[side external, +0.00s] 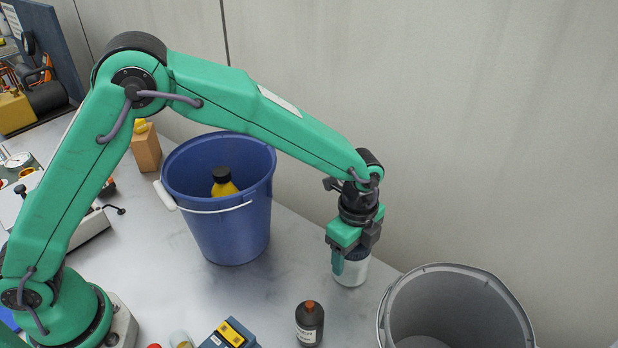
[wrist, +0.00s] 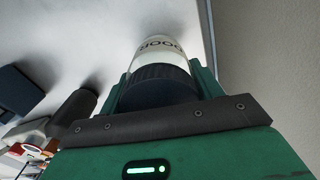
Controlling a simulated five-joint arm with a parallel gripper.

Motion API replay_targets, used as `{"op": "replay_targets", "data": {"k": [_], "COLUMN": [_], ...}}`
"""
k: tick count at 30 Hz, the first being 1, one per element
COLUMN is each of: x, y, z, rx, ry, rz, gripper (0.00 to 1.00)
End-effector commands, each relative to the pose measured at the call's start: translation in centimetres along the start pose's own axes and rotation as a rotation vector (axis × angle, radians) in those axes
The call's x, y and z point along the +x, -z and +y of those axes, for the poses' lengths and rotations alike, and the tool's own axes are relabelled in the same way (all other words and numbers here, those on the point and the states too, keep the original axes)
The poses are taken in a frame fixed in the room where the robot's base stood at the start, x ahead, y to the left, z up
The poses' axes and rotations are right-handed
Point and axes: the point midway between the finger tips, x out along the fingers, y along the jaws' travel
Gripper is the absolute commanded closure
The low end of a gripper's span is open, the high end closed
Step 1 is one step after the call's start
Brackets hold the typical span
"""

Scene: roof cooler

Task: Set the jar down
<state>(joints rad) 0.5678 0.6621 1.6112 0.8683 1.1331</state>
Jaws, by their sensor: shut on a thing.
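A white jar (side external: 350,272) with a dark lid is under my gripper (side external: 354,252) near the far right of the metal table. My gripper points down and is shut on the jar around its lid. The jar looks upright, and its base is at or very close to the tabletop; I cannot tell whether it touches. In the wrist view, the jar's ribbed black lid (wrist: 158,86) sits between the two green fingers of my gripper (wrist: 164,82). Part of the jar's pale body with dark lettering (wrist: 160,48) shows beyond the lid.
A grey bucket (side external: 395,300) stands right of the jar. A blue bucket (side external: 225,235) holding a yellow bottle (side external: 223,187) stands to the left. A dark bottle (side external: 309,325) with an orange cap and a blue box (side external: 222,338) are in front. Bare table lies between the buckets.

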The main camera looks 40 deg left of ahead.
Motion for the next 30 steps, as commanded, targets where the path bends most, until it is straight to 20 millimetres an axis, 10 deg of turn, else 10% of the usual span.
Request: {"op": "replay_targets", "data": {"k": [9, 10, 13, 30], "x": [0.3, 0.3, 0.3, -1.0], "y": [0.0, 0.0, 0.0, 0.0], "z": [0.0, 0.0, 0.0, -0.1], "rx": [0.0, 0.0, 0.0, 0.0], "ry": [0.0, -0.001, 0.0, 0.002], "rz": [0.0, 0.0, 0.0, 0.001], "gripper": [0.59, 0.33, 0.14, 0.14]}}
